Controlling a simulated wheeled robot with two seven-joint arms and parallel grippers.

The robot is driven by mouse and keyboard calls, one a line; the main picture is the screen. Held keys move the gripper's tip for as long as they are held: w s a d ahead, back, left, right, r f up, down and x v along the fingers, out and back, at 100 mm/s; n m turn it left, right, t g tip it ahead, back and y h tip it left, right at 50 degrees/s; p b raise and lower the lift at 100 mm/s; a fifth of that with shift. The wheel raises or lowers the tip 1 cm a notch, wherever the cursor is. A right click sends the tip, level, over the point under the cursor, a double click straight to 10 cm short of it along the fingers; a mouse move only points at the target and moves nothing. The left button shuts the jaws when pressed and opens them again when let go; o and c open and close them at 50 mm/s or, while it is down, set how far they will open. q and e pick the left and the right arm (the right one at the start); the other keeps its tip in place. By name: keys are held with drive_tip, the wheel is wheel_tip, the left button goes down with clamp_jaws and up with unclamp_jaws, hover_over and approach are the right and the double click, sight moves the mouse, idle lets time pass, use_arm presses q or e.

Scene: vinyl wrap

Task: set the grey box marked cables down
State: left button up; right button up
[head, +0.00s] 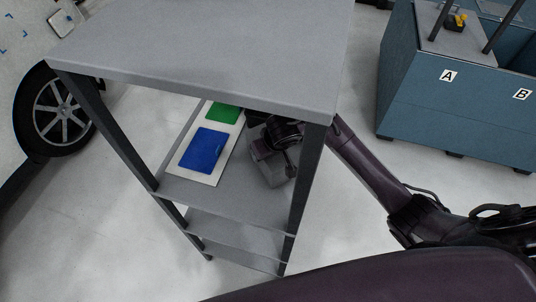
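A grey box (272,172) is at the upper shelf of the grey rack, just right of a white board. Its marking cannot be read from here. My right arm reaches in from the right past the rack's front right leg. My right gripper (279,147) is at the top of the box, under the rack's top board. Its fingers are dark and partly hidden, so whether they grip the box is unclear. Whether the box rests on the shelf or hangs just above it is also unclear. My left gripper is not in view.
The rack's top (215,50) is bare and overhangs the shelf (228,197). The white board (184,171) carries a blue sheet (204,150) and a green sheet (223,113). Blue bins (440,110) marked A and B stand right. A car wheel (62,110) is left.

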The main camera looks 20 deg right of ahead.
drive_tip(key=shift+f, duration=0.35)
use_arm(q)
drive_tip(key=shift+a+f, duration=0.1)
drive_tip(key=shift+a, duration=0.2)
use_arm(e)
drive_tip(key=shift+d, duration=0.15)
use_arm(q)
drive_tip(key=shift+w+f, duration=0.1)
use_arm(e)
drive_tip(key=o, duration=1.4)
drive_tip(key=shift+f, duration=0.15)
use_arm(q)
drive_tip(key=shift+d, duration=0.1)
